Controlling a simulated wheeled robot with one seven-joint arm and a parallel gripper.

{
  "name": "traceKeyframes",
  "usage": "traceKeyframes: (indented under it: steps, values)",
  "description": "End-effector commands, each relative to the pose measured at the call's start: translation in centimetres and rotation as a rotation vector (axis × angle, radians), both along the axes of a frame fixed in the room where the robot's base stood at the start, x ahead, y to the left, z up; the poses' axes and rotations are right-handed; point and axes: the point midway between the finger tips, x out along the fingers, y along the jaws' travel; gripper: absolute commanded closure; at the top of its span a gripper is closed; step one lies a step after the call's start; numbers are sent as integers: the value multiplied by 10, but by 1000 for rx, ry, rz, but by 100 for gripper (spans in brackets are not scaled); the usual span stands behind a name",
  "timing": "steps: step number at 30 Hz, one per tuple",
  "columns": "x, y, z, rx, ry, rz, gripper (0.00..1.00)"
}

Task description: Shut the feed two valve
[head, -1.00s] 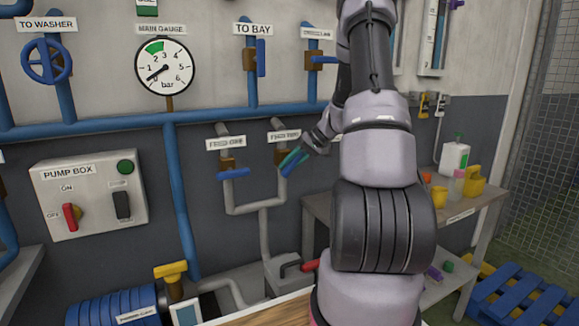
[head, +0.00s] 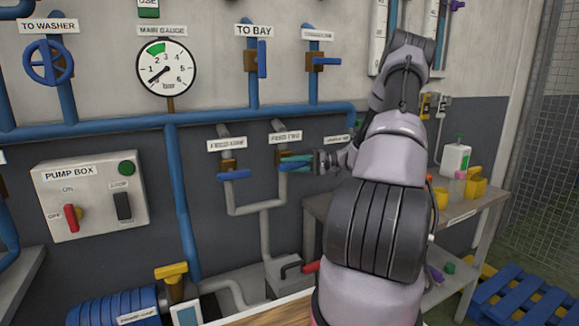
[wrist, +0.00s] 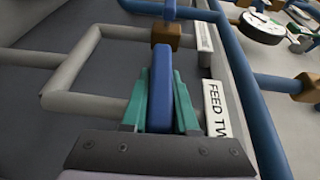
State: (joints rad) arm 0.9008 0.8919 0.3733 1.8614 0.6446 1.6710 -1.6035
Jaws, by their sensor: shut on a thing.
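The feed two valve (head: 280,153) is a brown body on a grey pipe, under its white label (head: 286,137). Its blue lever (wrist: 162,90) lies between the green fingers of my gripper (head: 296,163), which is shut on it. In the head view the lever points right, nearly level, across its upright pipe. The wrist view shows the fingers on both sides of the lever and the feed two label (wrist: 216,108) beside them. The feed two valve body is hidden there by the lever and fingers.
The feed one valve (head: 229,165) is close on the left, with its blue lever (head: 234,175) crosswise to its pipe. Grey pipes (head: 264,225) run below. The pump box (head: 90,195) is on the wall at left. A side table (head: 460,215) with bottles stands at right.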

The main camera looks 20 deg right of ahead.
Motion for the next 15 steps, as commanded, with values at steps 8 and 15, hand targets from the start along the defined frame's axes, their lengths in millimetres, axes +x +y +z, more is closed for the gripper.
traceKeyframes:
  steps: [8, 15]
  values:
    - [0, 0, 0, 69, 2, 0, 100]
    - [0, 0, 0, 78, 4, 0, 100]
